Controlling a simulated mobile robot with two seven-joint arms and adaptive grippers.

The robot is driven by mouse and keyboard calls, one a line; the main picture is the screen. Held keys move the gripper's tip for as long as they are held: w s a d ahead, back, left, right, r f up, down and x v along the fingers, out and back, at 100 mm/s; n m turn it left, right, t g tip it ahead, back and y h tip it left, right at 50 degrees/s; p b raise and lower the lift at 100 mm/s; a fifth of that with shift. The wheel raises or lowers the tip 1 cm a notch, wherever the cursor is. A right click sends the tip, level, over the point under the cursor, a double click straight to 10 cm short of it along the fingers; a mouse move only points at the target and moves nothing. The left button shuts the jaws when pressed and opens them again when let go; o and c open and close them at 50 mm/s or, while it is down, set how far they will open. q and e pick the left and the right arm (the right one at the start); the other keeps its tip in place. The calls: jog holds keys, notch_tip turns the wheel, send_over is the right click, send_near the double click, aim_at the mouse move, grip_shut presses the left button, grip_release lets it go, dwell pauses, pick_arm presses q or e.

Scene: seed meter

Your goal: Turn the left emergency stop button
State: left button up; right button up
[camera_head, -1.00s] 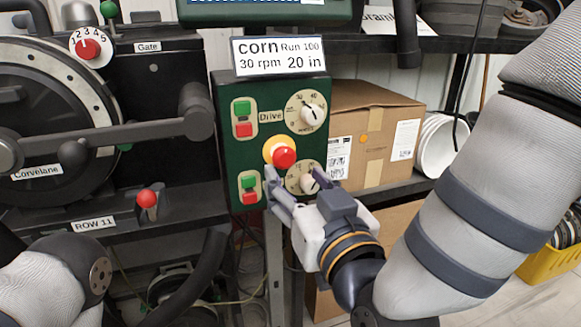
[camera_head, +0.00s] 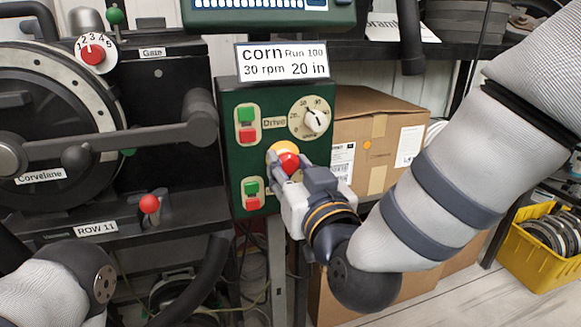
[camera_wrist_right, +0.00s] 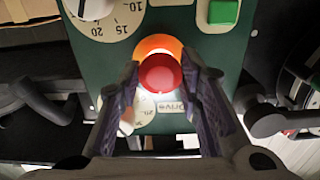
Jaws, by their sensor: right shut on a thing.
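The red emergency stop button (camera_head: 290,162) on its yellow-orange collar (camera_head: 282,147) sits on the front of the green control box (camera_head: 235,165). My right gripper (camera_head: 287,169) is at it from the lower right, with its fingers shut on the button. In the right wrist view the red button (camera_wrist_right: 160,73) lies between the two fingertips, one on each side, with the orange collar (camera_wrist_right: 157,44) behind it. The gripper hides most of the lower dial in the head view. Only a link of my left arm shows at the lower left; its gripper is out of view.
Above the button are an upper dial (camera_head: 312,120) and green and red push buttons (camera_head: 247,124). A corn sign (camera_head: 282,61) stands on the box. A black seed meter with a crank (camera_head: 196,118) is at left. Cardboard boxes (camera_head: 378,125) and a yellow crate (camera_head: 540,262) are at right.

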jog(key=shift+r+m+p, duration=0.15)
jog(key=shift+m+p, duration=0.35)
jog(key=shift+m, duration=0.7)
pick_arm(q)
jog(key=shift+w+r+t+p, duration=0.5)
jog(key=shift+w+r, duration=0.75)
jog(key=shift+r, duration=0.05)
pick_arm(e)
jog(key=shift+m, duration=1.6)
pick_arm(q)
jog(key=shift+w, duration=0.1)
pick_arm(e)
jog(key=o, duration=1.2)
jog(key=v, duration=0.7)
jog(key=shift+s, duration=0.2)
